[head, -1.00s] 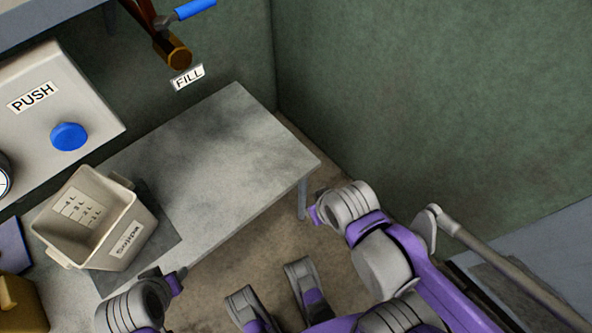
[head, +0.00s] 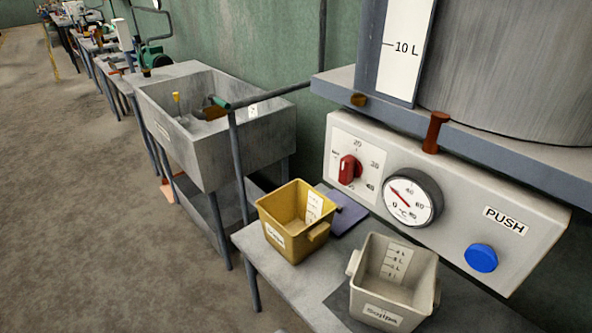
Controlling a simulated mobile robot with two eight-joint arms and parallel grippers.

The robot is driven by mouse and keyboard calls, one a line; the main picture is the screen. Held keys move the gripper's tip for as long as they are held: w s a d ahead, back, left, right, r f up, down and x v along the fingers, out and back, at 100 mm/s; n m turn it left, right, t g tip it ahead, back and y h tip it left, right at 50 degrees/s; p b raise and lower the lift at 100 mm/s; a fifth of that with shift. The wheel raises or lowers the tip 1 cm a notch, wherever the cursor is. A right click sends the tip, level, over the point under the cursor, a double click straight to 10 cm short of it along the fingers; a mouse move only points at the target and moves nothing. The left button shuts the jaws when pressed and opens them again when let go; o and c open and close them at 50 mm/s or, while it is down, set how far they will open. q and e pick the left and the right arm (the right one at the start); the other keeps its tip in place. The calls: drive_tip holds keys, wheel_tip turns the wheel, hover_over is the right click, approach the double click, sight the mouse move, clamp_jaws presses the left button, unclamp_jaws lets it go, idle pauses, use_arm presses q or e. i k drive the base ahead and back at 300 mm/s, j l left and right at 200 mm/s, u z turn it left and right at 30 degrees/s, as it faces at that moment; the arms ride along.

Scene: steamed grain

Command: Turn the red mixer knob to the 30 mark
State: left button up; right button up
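The red mixer knob (head: 348,169) sits on a white dial plate (head: 362,150) at the left end of the grey control panel (head: 460,175). Marks around it include 20 at the top and what looks like 30 at the upper right; the other marks are too small to read surely. The knob stands roughly upright, and I cannot tell exactly which mark it points at. Neither of my grippers shows in the head view now.
A round gauge (head: 413,197) and a blue PUSH button (head: 481,257) are right of the knob. Below stand a yellow bin (head: 285,238) and a beige bin (head: 357,265) on the table (head: 262,262). A grey sink (head: 205,140) is at left, with open floor (head: 90,220) beyond.

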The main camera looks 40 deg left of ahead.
sight(350, 168)
drive_tip(key=u, duration=1.2)
